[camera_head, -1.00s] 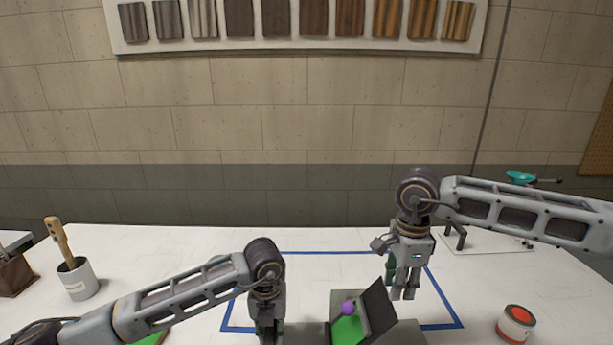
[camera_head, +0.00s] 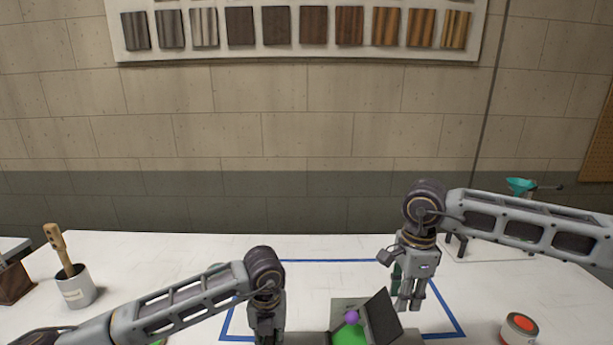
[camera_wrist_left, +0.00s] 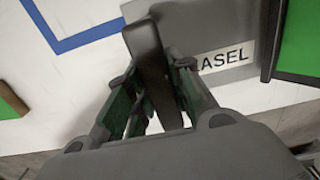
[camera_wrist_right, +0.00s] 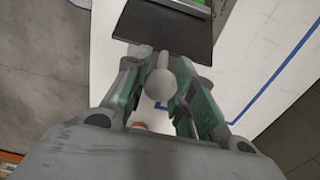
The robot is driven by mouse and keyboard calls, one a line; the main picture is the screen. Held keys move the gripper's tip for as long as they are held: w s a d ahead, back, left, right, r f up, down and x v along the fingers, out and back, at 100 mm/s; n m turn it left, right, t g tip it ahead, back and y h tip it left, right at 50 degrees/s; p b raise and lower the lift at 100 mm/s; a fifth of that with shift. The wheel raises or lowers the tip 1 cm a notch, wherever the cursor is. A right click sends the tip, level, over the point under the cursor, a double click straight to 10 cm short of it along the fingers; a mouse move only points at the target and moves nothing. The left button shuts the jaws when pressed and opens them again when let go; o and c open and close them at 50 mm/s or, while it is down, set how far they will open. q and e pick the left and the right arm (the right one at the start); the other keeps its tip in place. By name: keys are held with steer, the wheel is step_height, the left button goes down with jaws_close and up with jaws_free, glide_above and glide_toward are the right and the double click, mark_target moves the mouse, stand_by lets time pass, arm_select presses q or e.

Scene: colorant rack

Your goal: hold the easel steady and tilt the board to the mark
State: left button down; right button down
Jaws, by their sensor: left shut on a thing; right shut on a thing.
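The easel's grey plate (camera_wrist_left: 205,50), with a partly hidden label ending in "ASEL", shows in the left wrist view. My left gripper (camera_head: 267,328) is shut on a dark upright handle (camera_wrist_left: 150,60) beside the plate. The dark board (camera_head: 384,316) leans at a slant at the bottom of the head view. A purple ball (camera_head: 351,317) and a green surface (camera_head: 350,337) are beside it. My right gripper (camera_head: 410,306) is shut on a pale round knob (camera_wrist_right: 161,83), whose stem runs to the board (camera_wrist_right: 165,30). The easel's lower part is cut off in the head view. I cannot make out the mark.
A blue outline (camera_head: 310,261) is on the white table around the work area. A pot with a brush (camera_head: 75,290) stands left, an open red paint tin (camera_head: 518,328) right. A stand with a teal cup (camera_head: 520,186) is at the back right.

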steer(key=shift+d+f, duration=0.45)
steer(key=shift+d, duration=0.25)
steer(key=shift+d+f, duration=0.15)
steer(key=shift+d, duration=0.05)
steer(key=shift+d+f, duration=0.5)
steer(key=shift+d, duration=0.1)
steer(key=shift+d+f, duration=0.3)
steer(key=shift+d, duration=0.05)
stand_by(0.6)
steer(key=shift+d+f, duration=0.35)
steer(key=shift+d, duration=0.1)
stand_by(0.3)
steer(key=shift+d+f, duration=0.1)
steer(key=shift+f, duration=0.1)
